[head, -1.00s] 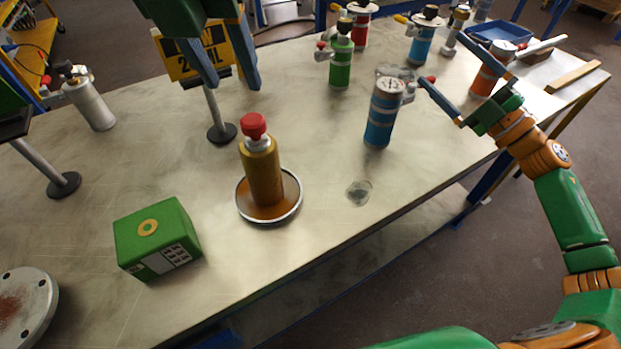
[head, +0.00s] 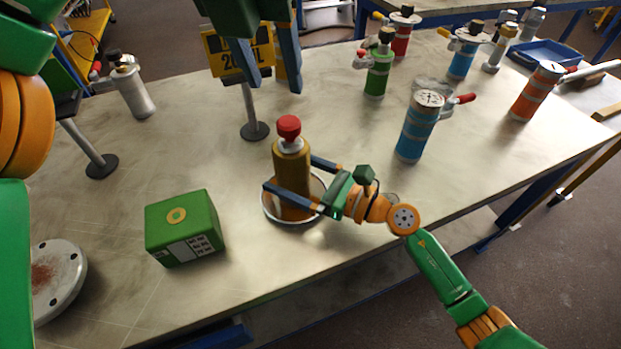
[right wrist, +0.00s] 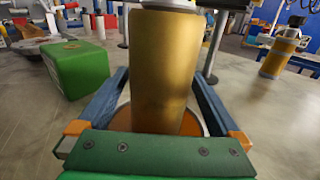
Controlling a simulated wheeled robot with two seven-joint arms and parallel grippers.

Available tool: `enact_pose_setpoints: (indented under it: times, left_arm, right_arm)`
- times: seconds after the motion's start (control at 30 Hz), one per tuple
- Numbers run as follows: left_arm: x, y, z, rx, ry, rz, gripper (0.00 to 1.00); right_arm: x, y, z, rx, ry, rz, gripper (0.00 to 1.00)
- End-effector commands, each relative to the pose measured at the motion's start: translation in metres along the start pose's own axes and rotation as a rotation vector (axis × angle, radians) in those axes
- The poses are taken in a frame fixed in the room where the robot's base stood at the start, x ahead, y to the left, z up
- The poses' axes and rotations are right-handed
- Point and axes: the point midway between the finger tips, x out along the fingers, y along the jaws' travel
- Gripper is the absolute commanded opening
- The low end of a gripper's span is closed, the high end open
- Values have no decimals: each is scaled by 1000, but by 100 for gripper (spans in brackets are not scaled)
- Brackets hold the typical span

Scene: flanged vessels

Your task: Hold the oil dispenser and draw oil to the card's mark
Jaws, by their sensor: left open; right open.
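The oil dispenser (head: 291,160), a golden-brown bottle with a red cap (head: 289,127), stands upright in a round, silver-rimmed dish (head: 269,213) with amber bottom. My right gripper (head: 290,172) is open, one finger on each side of the bottle's lower body. In the right wrist view the bottle (right wrist: 165,70) is between the fingers, with gaps visible. The yellow card (head: 229,62) stands on a grey post with a black foot; my left gripper hides part of it, leaving "2" and "L" readable. My left gripper (head: 273,88) is open and empty, in front of the card.
A green box (head: 184,228) sits left of the dish. A blue banded canister (head: 416,130) stands to the right, a green one (head: 377,75) behind. A white canister (head: 133,90) and a flanged disc (head: 58,280) are at left. The table's front right is clear.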

Motion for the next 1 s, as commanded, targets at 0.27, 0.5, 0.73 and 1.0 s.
enact_pose_setpoints:
  times: [0.27, 0.5, 0.73, 1.0]
  left_arm:
    - [0, 0, 0, 0, 0, 0, 50]
    - [0, 0, 0, 0, 0, 0, 50]
    - [0, 0, 0, 0, 0, 0, 50]
    - [0, 0, 0, 0, 0, 0, 50]
  right_arm:
    - [4, 0, 0, 0, 1, 0, 100]
    - [4, 0, 0, 1, 1, -1, 38]
    - [4, 0, 0, 2, 1, 0, 0]
    - [4, 0, 0, 2, 1, 0, 0]
